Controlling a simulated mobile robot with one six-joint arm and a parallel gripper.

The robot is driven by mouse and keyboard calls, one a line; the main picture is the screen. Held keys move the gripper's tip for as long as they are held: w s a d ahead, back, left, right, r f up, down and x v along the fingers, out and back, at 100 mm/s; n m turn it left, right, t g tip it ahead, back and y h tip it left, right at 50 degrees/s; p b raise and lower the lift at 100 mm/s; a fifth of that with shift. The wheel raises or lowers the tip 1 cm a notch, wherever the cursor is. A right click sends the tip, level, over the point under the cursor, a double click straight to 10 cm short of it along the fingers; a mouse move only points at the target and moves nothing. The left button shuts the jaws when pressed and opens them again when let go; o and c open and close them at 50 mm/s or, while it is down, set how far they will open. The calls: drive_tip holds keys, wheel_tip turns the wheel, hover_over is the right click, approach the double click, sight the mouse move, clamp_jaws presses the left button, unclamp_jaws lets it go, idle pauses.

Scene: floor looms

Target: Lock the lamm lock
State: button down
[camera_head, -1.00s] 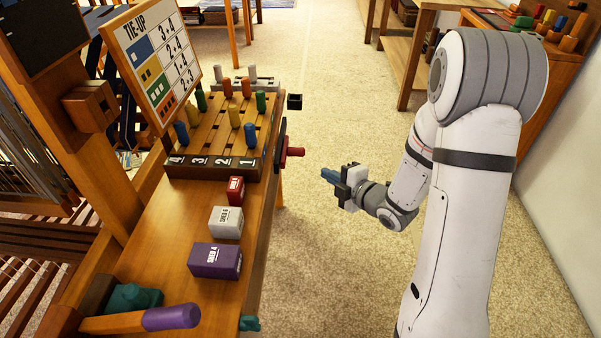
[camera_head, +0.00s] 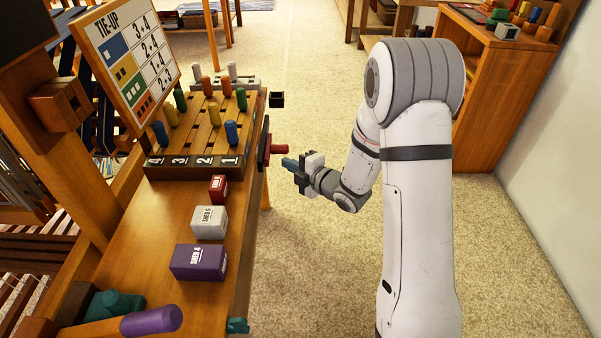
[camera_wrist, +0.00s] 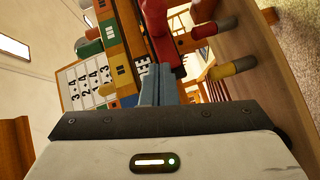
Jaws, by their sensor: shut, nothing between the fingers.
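A red handle (camera_head: 278,149) sticks out from the right side of the numbered peg board (camera_head: 196,160); I take it as the lamm lock, though no readable lock name shows. In the wrist view its red body (camera_wrist: 163,38) lies just beyond my fingertips, beside a dark strip with white letters. My gripper (camera_head: 289,163) is shut and empty, with its blue fingers pointing at the board's side. It is close to the handle, slightly nearer the camera. In the wrist view the shut fingers (camera_wrist: 157,88) are centred. Whether they touch the handle cannot be told.
A red block (camera_head: 218,188), a white block (camera_head: 209,222) and a purple block (camera_head: 198,262) stand on the wooden bench. A purple-gripped lever (camera_head: 151,320) is at front left. A black open box (camera_head: 276,99) juts out behind the handle.

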sight(278, 152)
drive_tip(key=w, duration=0.1)
drive_tip(key=w+f, duration=0.1)
drive_tip(key=w, duration=0.1)
drive_tip(key=w+a+b, duration=0.1)
drive_tip(key=shift+w+a+f, duration=0.1)
drive_tip(key=shift+w+f, duration=0.05)
drive_tip(key=shift+w, duration=0.45)
drive_tip(key=shift+w, duration=0.1)
drive_tip(key=w+b, duration=0.1)
drive_tip(key=w, duration=0.6)
drive_tip(key=shift+w+d+r+b, duration=0.2)
drive_tip(key=shift+b, duration=0.1)
